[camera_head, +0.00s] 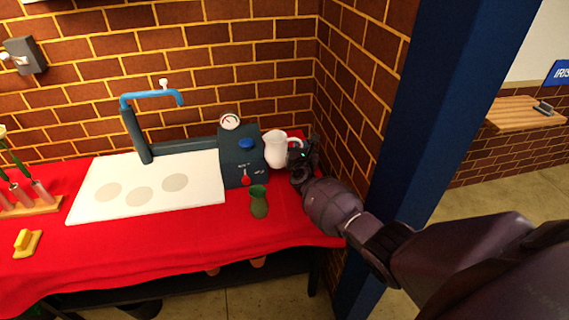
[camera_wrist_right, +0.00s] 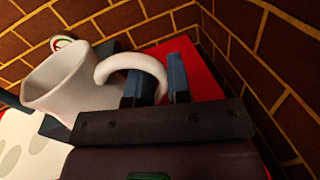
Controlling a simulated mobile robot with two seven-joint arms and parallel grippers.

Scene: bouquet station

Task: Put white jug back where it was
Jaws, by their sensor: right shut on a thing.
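The white jug (camera_head: 276,150) is upright or nearly so at the back right of the red-covered table, just right of the dark machine. My right gripper (camera_head: 297,160) is at the jug's right side, shut on its handle. In the right wrist view the jug (camera_wrist_right: 66,82) shows at left, and its curved handle passes between the two fingers (camera_wrist_right: 154,82). Whether the jug's base touches the table cannot be told. My left gripper is not in view.
The dark machine (camera_head: 234,170) with a gauge stands close left of the jug. A green vase (camera_head: 259,203) stands in front. Brick walls stand close behind and right.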

